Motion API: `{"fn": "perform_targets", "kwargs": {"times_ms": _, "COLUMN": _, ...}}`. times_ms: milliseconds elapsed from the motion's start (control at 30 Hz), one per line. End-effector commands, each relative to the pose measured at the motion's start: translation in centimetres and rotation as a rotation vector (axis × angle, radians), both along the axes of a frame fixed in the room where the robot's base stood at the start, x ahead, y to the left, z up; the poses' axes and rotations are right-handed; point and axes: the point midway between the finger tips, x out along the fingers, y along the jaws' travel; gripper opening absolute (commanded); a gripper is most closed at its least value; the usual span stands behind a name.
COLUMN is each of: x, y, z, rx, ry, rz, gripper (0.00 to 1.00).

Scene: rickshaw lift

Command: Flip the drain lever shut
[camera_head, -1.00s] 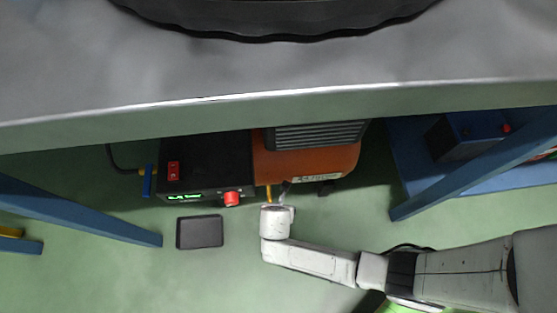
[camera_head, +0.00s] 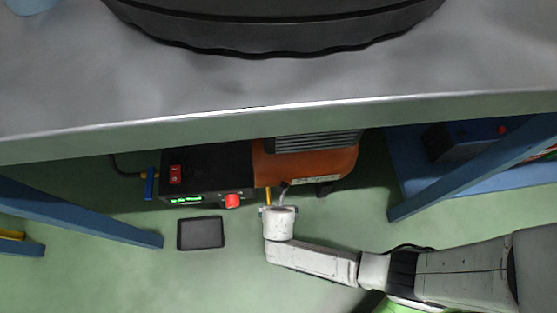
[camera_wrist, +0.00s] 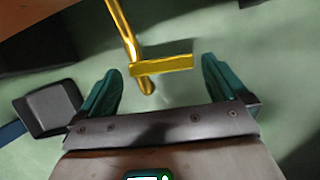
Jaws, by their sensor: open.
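The drain lever appears to be the yellow crossbar (camera_wrist: 163,65) on a yellow pipe in the wrist view. It sits between my gripper's two teal fingers (camera_wrist: 161,68), which are spread apart with a gap on each side and not visibly touching it. In the head view the yellow pipe (camera_head: 268,196) hangs below the orange machine (camera_head: 305,166), and my gripper (camera_head: 279,207) is beneath it, its fingers largely hidden by my wrist.
A black control box (camera_head: 206,170) with a red knob (camera_head: 232,201) and a blue lever (camera_head: 150,185) adjoins the machine. A dark tray (camera_head: 201,232) lies on the green floor. A metal tabletop (camera_head: 300,80) overhangs; blue legs (camera_head: 100,215) flank the space.

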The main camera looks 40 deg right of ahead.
Motion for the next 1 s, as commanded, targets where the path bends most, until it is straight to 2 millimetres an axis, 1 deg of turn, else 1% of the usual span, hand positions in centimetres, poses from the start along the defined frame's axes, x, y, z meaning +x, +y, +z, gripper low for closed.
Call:
{"fn": "perform_targets", "kwargs": {"times_ms": 33, "x": -0.2, "y": 0.1, "z": 1.0, "rx": 0.0, "ry": 0.0, "rz": 0.001, "gripper": 1.0}}
{"fn": "perform_targets", "kwargs": {"times_ms": 300, "x": -1.6, "y": 1.4, "z": 5.6, "rx": 0.0, "ry": 0.0, "rz": 0.001, "gripper": 1.0}}
{"fn": "perform_targets", "kwargs": {"times_ms": 500, "x": -2.5, "y": 2.2, "z": 8.3, "rx": 0.0, "ry": 0.001, "rz": 0.001, "gripper": 1.0}}
{"fn": "perform_targets", "kwargs": {"times_ms": 600, "x": -2.7, "y": 2.5, "z": 9.1, "rx": 0.0, "ry": 0.0, "rz": 0.001, "gripper": 1.0}}
{"fn": "perform_targets", "kwargs": {"times_ms": 700, "x": -2.8, "y": 2.6, "z": 9.4, "rx": -0.001, "ry": 0.001, "rz": 0.001, "gripper": 1.0}}
{"fn": "perform_targets", "kwargs": {"times_ms": 1000, "x": -2.9, "y": 2.6, "z": 9.4, "rx": -0.001, "ry": 0.001, "rz": 0.0, "gripper": 1.0}}
